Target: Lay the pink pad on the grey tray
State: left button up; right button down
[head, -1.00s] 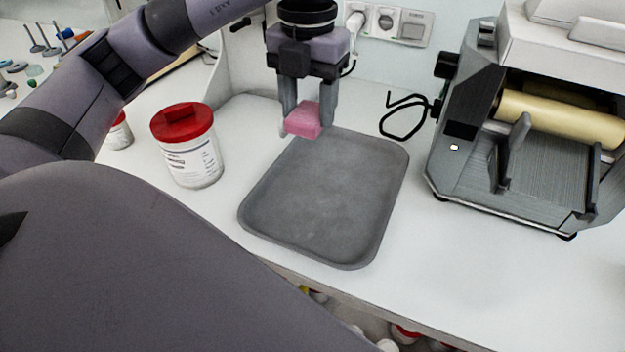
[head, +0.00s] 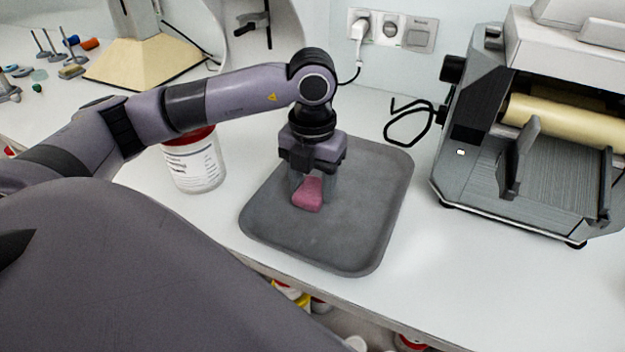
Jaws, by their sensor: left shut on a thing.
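The pink pad (head: 307,194) is a small soft-looking block at the middle of the grey tray (head: 345,245), as seen in the head view. My left gripper (head: 308,190) points straight down and is shut on the pad, with its fingers on either side of it. The pad is low over the tray's floor; I cannot tell whether its underside touches. The tray is shallow with rounded corners, lies flat on the white counter and is otherwise bare. My right gripper is not in view.
A white tub (head: 195,165) stands left of the tray, its red lid partly behind my left arm. A grey mill with a cream roller (head: 565,115) stands to the right. A black cable (head: 408,125) lies behind the tray. The counter's front edge (head: 330,300) is close to the tray.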

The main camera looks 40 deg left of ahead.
aim_at(312, 188)
pick_arm(q)
jog(key=shift+f, duration=0.1)
jog(key=shift+f, duration=0.15)
jog(key=o, duration=1)
jog(key=shift+r, duration=0.25)
notch_tip(312, 188, up, 12)
jog(key=shift+p, duration=0.4)
